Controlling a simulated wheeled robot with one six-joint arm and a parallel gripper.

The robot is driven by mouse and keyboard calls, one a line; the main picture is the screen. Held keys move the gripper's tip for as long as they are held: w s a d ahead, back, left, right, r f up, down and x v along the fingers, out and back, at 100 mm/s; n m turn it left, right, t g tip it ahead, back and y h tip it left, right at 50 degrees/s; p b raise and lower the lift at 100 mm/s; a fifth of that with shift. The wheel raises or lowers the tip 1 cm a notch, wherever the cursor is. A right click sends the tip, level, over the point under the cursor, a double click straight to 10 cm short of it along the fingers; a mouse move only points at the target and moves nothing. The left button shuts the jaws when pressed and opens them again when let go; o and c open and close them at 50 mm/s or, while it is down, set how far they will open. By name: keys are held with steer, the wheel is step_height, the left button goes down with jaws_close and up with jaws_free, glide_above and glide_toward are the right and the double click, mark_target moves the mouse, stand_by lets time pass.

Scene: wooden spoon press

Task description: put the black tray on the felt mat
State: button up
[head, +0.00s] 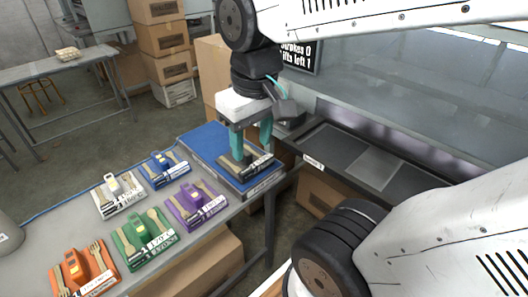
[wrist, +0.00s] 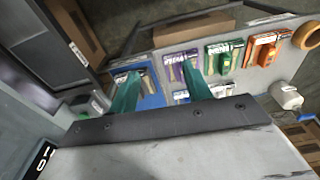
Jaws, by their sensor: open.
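The black tray (head: 246,168), with wooden utensils on it, lies on the blue felt mat (head: 205,143), near the mat's right side. My gripper (head: 252,152) is open, its teal fingers pointing down just over the tray. The near finger hides part of the tray, and I cannot tell if the fingers touch it. In the wrist view the tray (wrist: 133,77) shows behind the left finger, on the blue mat (wrist: 152,98). My open gripper (wrist: 161,70) has nothing between its fingers there.
White (head: 118,196), blue (head: 164,168), purple (head: 197,205), green (head: 145,238) and orange (head: 84,270) trays stand on the grey table left of the mat. A dark press bed (head: 370,165) lies to the right. A sign (head: 297,52) reads strokes 0, lifts left 1.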

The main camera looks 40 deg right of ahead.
steer(key=s, duration=0.2)
steer(key=s+a, duration=0.1)
steer(key=s, duration=0.1)
steer(key=shift+s+f, duration=0.15)
steer(key=shift+s, duration=0.1)
stand_by(0.9)
